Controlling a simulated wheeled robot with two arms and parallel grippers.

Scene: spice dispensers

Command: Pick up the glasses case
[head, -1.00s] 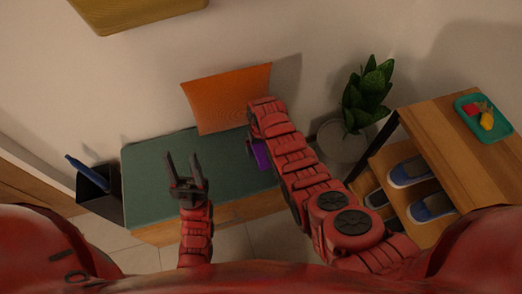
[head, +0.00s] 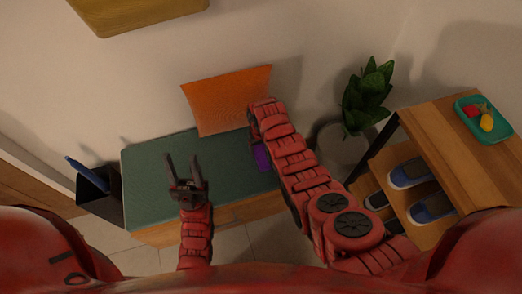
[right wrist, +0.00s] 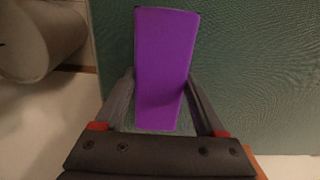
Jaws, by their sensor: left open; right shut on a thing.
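The glasses case is a purple block. In the head view only a small part of the glasses case (head: 262,157) shows beside my right forearm, over the green bench top. In the right wrist view the glasses case (right wrist: 165,65) lies between the two fingers of my right gripper (right wrist: 163,98), which are shut on its sides. In the head view my right arm hides the right gripper. My left gripper (head: 186,172) is open and empty, fingers pointing up the picture, in front of the bench's left part.
The green-topped bench (head: 150,180) bears an orange cushion (head: 228,100) against the wall. A dark bin (head: 100,195) with a blue umbrella stands left. A potted plant (head: 367,95) and a wooden shoe rack (head: 430,125) with a teal tray (head: 490,133) stand right.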

